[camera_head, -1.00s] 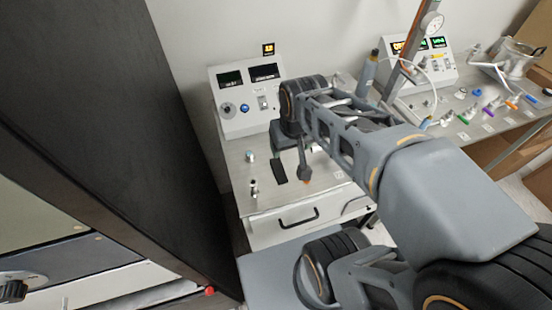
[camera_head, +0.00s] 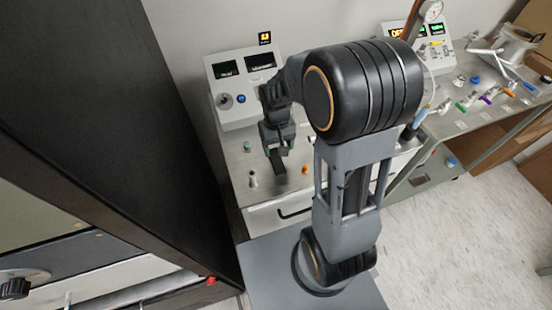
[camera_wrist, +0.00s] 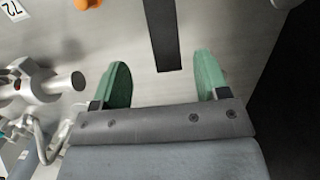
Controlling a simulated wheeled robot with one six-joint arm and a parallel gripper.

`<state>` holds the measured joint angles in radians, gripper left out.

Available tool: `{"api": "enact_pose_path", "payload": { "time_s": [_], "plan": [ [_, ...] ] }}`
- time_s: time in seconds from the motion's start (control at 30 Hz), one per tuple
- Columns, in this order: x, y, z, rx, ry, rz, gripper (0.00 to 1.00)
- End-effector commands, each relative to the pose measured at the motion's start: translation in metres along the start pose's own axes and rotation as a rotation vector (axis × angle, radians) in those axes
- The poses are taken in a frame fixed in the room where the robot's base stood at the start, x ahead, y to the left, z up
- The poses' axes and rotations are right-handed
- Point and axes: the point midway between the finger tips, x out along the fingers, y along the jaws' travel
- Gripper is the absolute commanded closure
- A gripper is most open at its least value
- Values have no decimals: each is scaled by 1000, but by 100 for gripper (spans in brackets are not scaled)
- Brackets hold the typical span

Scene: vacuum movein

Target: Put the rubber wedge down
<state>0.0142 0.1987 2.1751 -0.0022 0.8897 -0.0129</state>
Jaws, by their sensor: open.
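The rubber wedge is a long dark bar; its near end (camera_wrist: 163,38) shows at the top middle of the wrist view. In the head view the wedge (camera_head: 278,163) lies on the grey bench top, just below my gripper (camera_head: 279,150). In the wrist view my gripper (camera_wrist: 163,75) has its two green fingers spread wide, one on each side of the wedge's near end, with clear gaps to both. It holds nothing. The far part of the wedge runs out of the wrist view. The height between fingers and wedge is hard to tell.
A metal fitting (camera_wrist: 40,85) is close to the left finger. An orange knob (camera_head: 305,169) stands right of the wedge, a small metal post (camera_head: 252,179) to the left. A control box (camera_head: 240,88) is behind. A dark cabinet (camera_head: 110,130) fills the left.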

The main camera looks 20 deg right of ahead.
Motion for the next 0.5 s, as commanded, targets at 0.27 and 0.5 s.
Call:
{"api": "enact_pose_path", "payload": {
  "time_s": [0.27,0.5],
  "plan": [
    [16,-2,0,0,-3,0,32],
    [48,-5,-1,1,-3,0,32]
  ]
}}
